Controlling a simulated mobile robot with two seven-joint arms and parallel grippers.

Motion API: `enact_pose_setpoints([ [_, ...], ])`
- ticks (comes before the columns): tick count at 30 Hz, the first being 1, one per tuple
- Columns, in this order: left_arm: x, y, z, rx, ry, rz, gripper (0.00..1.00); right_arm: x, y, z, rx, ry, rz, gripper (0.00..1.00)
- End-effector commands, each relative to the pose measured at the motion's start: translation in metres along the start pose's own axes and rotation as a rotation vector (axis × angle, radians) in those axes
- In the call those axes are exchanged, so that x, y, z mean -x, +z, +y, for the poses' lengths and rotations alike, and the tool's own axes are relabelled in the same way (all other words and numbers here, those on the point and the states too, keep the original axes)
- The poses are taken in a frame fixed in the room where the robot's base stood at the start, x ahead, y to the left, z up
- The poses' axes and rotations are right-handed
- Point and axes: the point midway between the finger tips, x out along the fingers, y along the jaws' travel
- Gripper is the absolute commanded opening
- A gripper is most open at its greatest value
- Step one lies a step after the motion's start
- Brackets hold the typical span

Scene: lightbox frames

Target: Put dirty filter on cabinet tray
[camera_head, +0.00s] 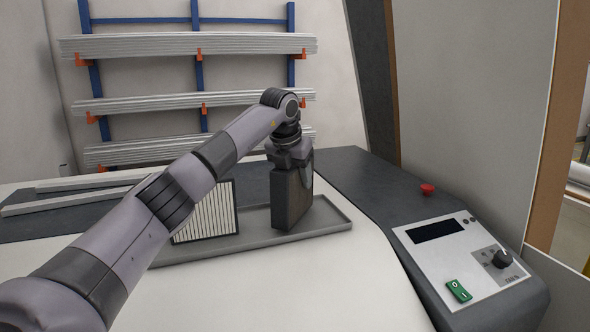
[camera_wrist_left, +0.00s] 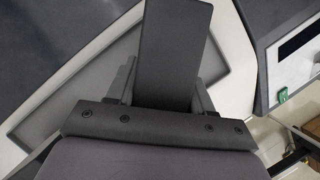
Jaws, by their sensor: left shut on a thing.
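A dark brown-grey filter (camera_head: 291,200) stands upright over the right part of a grey tray (camera_head: 330,222). My left gripper (camera_head: 290,165) is shut on its top edge from above. In the left wrist view the filter (camera_wrist_left: 172,50) is a dark slab between the two fingers (camera_wrist_left: 170,85), with the tray (camera_wrist_left: 75,103) beyond it. The filter's lower edge is at the tray floor or just above it; I cannot tell if it touches. A second filter (camera_head: 206,212), white and pleated with a dark frame, stands in the tray's left part, partly hidden by my left arm. My right gripper does not show.
A control panel (camera_head: 462,258) with a green switch (camera_head: 459,291) and a red button (camera_head: 427,188) is at right. White profiles (camera_head: 80,183) lie at left; a wall rack (camera_head: 200,45) holds more. The white surface (camera_head: 290,290) in front of the tray is clear.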

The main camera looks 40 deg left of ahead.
Motion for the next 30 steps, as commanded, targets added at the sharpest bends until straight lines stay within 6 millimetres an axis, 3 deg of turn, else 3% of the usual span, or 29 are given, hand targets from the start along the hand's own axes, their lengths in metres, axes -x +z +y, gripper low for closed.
enact_pose_setpoints([
  [30, -0.011, -0.004, 0.0, 0.0, -0.001, -0.001, 0.02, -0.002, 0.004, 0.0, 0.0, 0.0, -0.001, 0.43],
])
